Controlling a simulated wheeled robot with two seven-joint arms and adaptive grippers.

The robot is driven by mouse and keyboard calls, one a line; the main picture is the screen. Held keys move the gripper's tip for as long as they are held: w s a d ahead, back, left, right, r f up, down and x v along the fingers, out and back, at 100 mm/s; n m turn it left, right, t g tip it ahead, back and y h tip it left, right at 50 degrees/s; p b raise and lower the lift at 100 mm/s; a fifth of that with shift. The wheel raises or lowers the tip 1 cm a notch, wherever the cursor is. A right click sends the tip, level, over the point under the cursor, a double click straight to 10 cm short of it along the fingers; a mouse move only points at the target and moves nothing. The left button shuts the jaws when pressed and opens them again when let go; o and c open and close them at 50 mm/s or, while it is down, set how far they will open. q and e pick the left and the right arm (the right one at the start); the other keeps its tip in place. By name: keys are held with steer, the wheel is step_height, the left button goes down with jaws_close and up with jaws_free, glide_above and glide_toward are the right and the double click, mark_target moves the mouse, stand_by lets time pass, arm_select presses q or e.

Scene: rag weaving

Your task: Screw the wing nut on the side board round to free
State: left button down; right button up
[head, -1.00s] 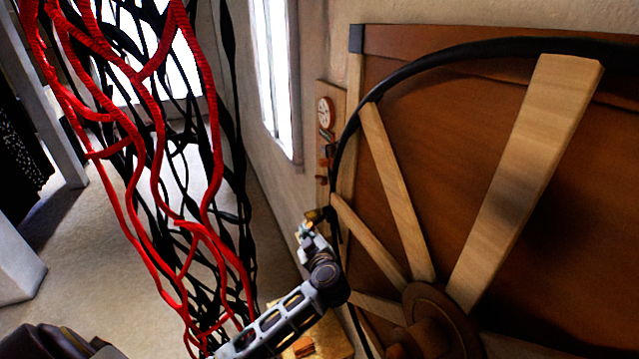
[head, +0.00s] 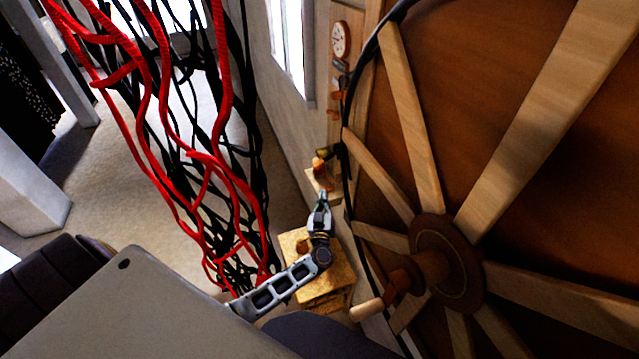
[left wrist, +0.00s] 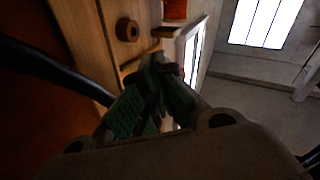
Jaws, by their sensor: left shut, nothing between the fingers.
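The side board (head: 374,18) is a narrow upright wooden board beside the big wheel, with a round white dial and small fittings down it. I cannot tell which fitting is the wing nut. My left gripper (head: 322,199) is shut and empty, pointing up just below a small orange and yellow fitting (head: 320,163) low by the board. In the left wrist view the shut green fingertips (left wrist: 160,64) are below a round wooden knob (left wrist: 128,30) and an orange-red piece (left wrist: 175,9), apart from the knob. My right gripper is out of view.
A large spoked wooden wheel (head: 448,262) with a crank handle (head: 367,310) fills the right side. Red and black woven strands (head: 185,130) hang at left, close to my left arm. A wooden box (head: 296,240) stands low behind the arm.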

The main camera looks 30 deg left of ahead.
arm_select(q)
steer(key=s+d+f+m+g+h, duration=0.25)
steer(key=s+f, duration=0.35)
steer(key=f, duration=0.5)
steer(key=s+d+f+m+g+h, duration=0.25)
steer(key=s+f, duration=0.35)
steer(key=f, duration=0.6)
steer(key=s+d+f+m+g+h, duration=0.1)
steer(key=s+f+m+h, duration=0.2)
steer(key=s+f, duration=0.55)
steer(key=s+f+g, duration=0.3)
steer(key=s+f, duration=0.3)
steer(key=s, duration=0.5)
steer(key=s+a+f+m+g+b, duration=0.1)
steer(key=s+f+g, duration=0.2)
steer(key=s+f, duration=0.4)
steer(key=s+a+f+m+g, duration=0.1)
steer(key=s+f+g, duration=0.3)
steer(key=s, duration=1)
step_height(320, 180, down, 3)
steer(key=shift+s+a+f+b, duration=0.2)
steer(key=shift+s+b, duration=0.1)
steer(key=shift+s, duration=0.05)
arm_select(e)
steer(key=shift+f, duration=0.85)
arm_select(q)
steer(key=c, duration=2.2)
jaws_free()
